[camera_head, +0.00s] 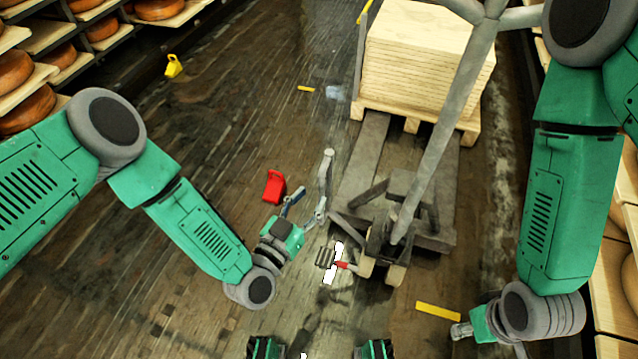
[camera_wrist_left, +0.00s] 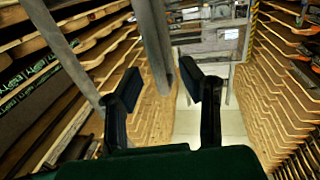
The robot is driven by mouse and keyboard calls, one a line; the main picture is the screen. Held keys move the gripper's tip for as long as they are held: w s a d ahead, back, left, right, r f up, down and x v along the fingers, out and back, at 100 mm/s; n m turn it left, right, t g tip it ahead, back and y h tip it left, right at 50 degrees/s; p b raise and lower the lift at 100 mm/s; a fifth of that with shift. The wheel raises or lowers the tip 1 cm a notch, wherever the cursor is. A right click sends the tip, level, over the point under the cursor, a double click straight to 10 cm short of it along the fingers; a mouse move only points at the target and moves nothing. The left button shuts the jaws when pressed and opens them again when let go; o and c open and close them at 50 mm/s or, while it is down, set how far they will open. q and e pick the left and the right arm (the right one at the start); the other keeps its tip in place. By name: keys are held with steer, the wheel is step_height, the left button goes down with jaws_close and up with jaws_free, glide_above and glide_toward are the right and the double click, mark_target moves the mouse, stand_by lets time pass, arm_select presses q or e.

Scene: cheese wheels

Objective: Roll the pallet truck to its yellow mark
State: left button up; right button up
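The pallet truck (camera_head: 398,220) stands right of centre in the head view. Its forks lie under a wooden pallet stacked with pale boards (camera_head: 420,60). Its long grey handle (camera_head: 445,125) rises towards me, with a crossbar at the top edge. A yellow floor strip (camera_head: 438,311) lies just in front of the truck, and a smaller yellow strip (camera_head: 306,89) lies farther back on the left. My left gripper (camera_head: 306,205) is left of the truck; its fingers are apart and empty in the left wrist view (camera_wrist_left: 160,82). My right gripper (camera_head: 460,331) is low right, its fingers unclear.
A red object (camera_head: 273,186) lies on the floor beside my left gripper. A yellow object (camera_head: 173,66) stands farther back. Shelves of cheese wheels (camera_head: 25,105) line the left, and more shelving runs along the right. The wooden floor at centre left is mostly clear.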

arm_select(q)
steer(key=v, duration=0.5)
steer(key=shift+s, duration=0.35)
steer(key=shift+d, duration=0.1)
steer(key=shift+f, duration=0.1)
